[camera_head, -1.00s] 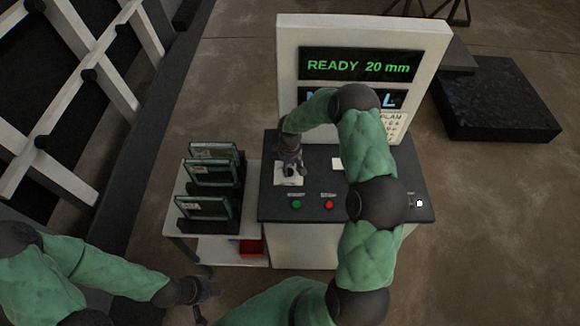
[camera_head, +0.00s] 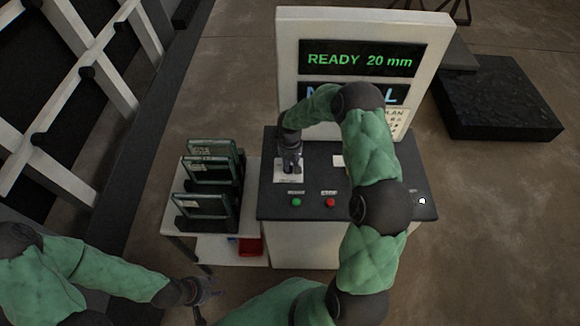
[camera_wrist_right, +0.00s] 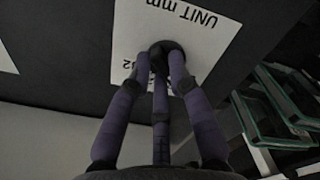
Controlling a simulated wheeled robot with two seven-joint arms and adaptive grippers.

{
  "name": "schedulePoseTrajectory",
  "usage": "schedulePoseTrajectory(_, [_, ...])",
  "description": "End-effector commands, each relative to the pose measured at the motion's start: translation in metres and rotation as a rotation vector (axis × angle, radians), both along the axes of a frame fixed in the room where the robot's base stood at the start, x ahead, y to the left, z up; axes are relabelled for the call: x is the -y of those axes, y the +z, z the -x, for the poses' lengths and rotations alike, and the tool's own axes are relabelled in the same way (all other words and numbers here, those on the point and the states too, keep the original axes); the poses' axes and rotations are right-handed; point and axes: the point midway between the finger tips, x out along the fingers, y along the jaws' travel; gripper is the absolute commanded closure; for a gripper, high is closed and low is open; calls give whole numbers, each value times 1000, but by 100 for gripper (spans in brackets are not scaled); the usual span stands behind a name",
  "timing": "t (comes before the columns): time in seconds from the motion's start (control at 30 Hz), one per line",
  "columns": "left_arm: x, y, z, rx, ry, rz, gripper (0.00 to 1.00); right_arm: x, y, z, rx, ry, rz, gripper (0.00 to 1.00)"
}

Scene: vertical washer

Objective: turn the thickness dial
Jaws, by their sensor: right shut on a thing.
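The thickness dial (camera_wrist_right: 168,50) is a dark round knob on a white plate (camera_wrist_right: 205,35) marked "UNIT mm" in the right wrist view. My right gripper (camera_wrist_right: 163,68) is shut on the dial, its fingers around it. In the head view my right gripper (camera_head: 289,164) is over the left plate of the dark console panel (camera_head: 262,200) and hides the dial. The display (camera_head: 360,60) reads "READY 20 mm". My left gripper (camera_head: 208,292) is low at the left, away from the console; its fingers are too small to read.
A white rack table (camera_head: 172,222) with several dark-framed glass panes (camera_head: 205,204) stands left of the console. A green button (camera_head: 297,202) and a red button (camera_head: 330,202) sit on the panel's front. My right arm covers the panel's right part.

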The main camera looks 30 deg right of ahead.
Motion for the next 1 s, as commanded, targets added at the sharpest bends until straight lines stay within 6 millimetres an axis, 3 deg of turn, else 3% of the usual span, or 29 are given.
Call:
schedulePoseTrajectory(0.1, [0, -16, 0, 0, 0, 0, 60, 0, -4, 0, 2, -94, 0, 100])
schedulePoseTrajectory(0.4, [0, -39, 0, 0, 0, 0, 60, -1, -3, 1, 3, -320, -1, 100])
schedulePoseTrajectory(1.0, [0, -53, 0, 0, 0, 0, 60, -2, 0, 2, 1, -500, 0, 100])
